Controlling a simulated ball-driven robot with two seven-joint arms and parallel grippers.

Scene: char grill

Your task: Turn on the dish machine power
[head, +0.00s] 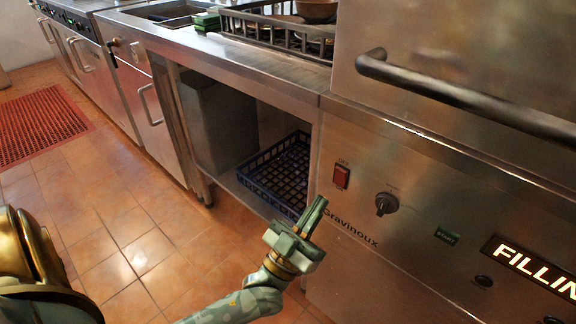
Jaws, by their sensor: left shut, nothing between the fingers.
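The dish machine (400,239) fills the right side of the head view, a steel front with the name Gravinoux. A red rocker switch (341,176) sits at the left of its panel, with a small label above it. A dark knob (386,204) is to the right of the switch. A lit display (534,268) farther right reads "FILLIN", cut off by the picture edge. My left gripper (316,208) is shut and empty, its tips pointing up, below and left of the red switch. Contact with the panel cannot be told. My right gripper is out of view.
A green button (446,236) and dark round buttons are on the panel. A thick door handle (455,93) juts out above. A blue rack (281,174) lies on the shelf under the steel counter (225,52). Tiled floor is open at left, with a red mat (38,127).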

